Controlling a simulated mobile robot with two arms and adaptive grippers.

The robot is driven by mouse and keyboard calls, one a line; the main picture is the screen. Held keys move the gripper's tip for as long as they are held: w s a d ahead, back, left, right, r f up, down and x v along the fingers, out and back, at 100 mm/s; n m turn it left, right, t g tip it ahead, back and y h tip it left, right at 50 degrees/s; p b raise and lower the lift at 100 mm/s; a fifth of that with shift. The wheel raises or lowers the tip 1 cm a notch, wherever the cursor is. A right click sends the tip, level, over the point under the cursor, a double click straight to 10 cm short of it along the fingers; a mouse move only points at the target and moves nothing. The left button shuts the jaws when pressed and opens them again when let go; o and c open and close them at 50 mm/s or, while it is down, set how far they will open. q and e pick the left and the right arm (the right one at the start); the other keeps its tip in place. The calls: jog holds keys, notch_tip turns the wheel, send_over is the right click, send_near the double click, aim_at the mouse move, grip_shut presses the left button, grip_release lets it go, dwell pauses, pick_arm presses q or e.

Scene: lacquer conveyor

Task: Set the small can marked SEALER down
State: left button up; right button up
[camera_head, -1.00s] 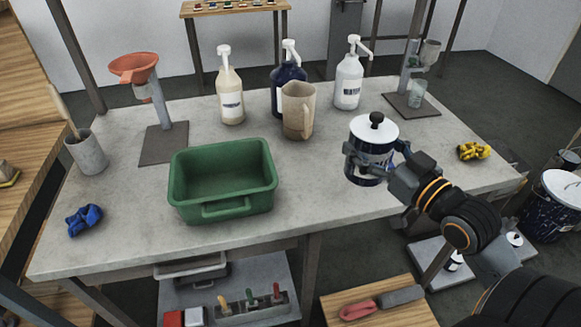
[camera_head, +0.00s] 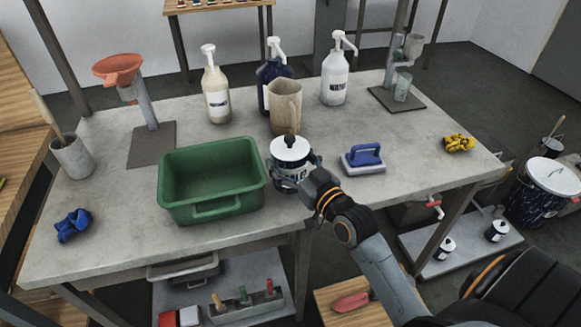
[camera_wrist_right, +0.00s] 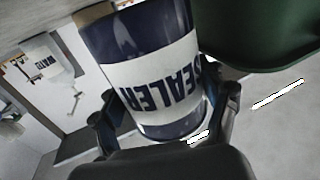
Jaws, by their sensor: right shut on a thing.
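The small can marked SEALER (camera_head: 290,153) is dark blue with a white lid and a black knob. It appears upright just right of the green bin, at the front of the grey table. My right gripper (camera_head: 312,181) is shut on its side. In the right wrist view the can's white label (camera_wrist_right: 155,85) reads SEALER upside down, with the fingers of my right gripper (camera_wrist_right: 170,105) on both sides. The can's base is partly hidden, and I cannot tell whether it touches the tabletop. My left gripper is not in view.
The green bin (camera_head: 168,185) is close to the can's left. A beige jug (camera_head: 285,105) and pump bottles (camera_head: 216,95) stand behind. A blue-handled block (camera_head: 364,158) lies right of the can, and a yellow cloth (camera_head: 458,143) farther right. The table (camera_head: 420,135) is bare between them.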

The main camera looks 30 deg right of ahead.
jog(key=shift+d+f, duration=0.1)
jog(key=shift+f, duration=1.1)
jog(key=o, duration=1.6)
jog(key=shift+s+f, duration=0.1)
jog(key=shift+f, duration=0.1)
jog(key=shift+c, duration=0.2)
